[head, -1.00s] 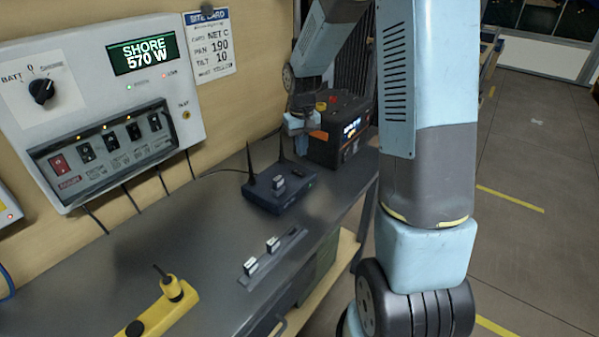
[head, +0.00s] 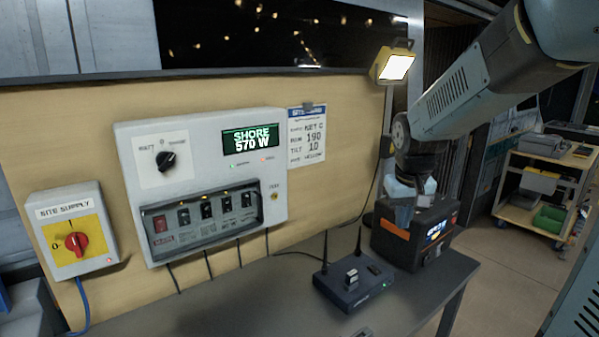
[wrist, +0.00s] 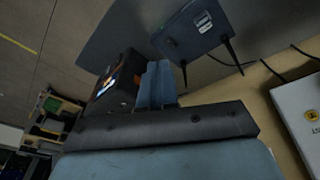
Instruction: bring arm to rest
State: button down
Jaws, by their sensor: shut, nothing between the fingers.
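My arm reaches in from the upper right in the head view. My gripper (head: 404,192) points down beside the black and orange power unit (head: 412,236), close to its left part; I cannot tell whether they touch. In the wrist view the light blue fingers of my gripper (wrist: 158,72) are together with nothing between them. The power unit (wrist: 121,78) shows just left of the fingers there.
A dark router (head: 352,284) with two antennas stands on the grey bench (head: 250,305). The power panel (head: 200,185) and red-knobbed supply box (head: 74,235) are on the wall. A lit work lamp (head: 396,66) and a shelf cart (head: 545,180) are farther back.

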jog(key=s+r+t, duration=0.1)
jog(key=s+r, duration=0.2)
jog(key=s, duration=0.5)
jog(key=s+r+t, duration=0.2)
jog(key=s+r, duration=0.2)
jog(key=s, duration=0.5)
jog(key=shift+r+m+y, duration=0.2)
jog(key=shift+m+y, duration=0.1)
jog(key=shift+s, duration=0.1)
